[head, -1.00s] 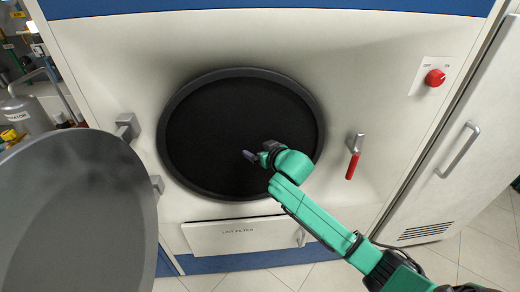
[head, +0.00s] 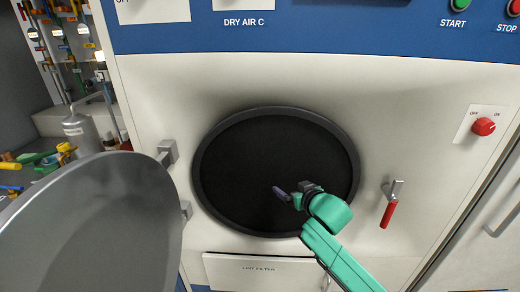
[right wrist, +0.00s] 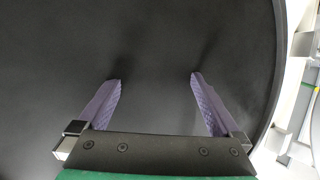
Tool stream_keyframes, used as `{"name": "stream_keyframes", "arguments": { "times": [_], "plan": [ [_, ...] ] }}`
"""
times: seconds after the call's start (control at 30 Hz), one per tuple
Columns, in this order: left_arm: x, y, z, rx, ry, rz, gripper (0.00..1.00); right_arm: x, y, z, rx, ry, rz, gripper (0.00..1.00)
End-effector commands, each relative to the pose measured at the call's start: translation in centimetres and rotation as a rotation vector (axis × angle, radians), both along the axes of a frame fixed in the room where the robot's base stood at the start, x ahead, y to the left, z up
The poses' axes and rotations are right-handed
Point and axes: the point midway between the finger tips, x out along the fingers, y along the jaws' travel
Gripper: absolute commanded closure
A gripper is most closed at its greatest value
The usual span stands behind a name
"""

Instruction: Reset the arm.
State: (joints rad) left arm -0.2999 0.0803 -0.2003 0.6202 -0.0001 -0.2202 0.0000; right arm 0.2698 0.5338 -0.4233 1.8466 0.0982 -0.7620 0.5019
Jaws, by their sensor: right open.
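My right gripper (head: 281,193) is in front of the dark round opening (head: 262,150) of the white machine in the head view. In the right wrist view the same gripper (right wrist: 156,80) has its two purple fingers wide apart, with nothing between them. A dark surface fills most of the view beyond the fingers. My right arm's green links come in from the lower right of the head view. My left gripper is not in view.
The grey round door (head: 95,225) stands open at the left. A red-handled latch (head: 389,208) is right of the opening, and a red knob (head: 483,127) is farther right. The lint filter panel (head: 262,271) is below.

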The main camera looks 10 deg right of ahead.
Motion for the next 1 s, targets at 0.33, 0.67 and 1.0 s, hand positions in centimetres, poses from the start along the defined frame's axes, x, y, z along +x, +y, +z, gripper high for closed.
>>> {"name": "stream_keyframes", "arguments": {
  "times": [0.33, 0.67, 1.0],
  "plan": [
    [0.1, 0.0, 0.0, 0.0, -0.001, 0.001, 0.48, -14.5, 1.1, -10.9, -0.069, 0.423, -0.011, 0.0],
    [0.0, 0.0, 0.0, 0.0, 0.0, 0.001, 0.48, -26.9, -1.1, -14.7, -0.119, 0.747, -0.022, 0.0],
    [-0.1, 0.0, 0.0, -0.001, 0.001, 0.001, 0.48, -30.2, -1.8, -21.8, -0.14, 0.891, -0.017, 0.0]
  ]
}}
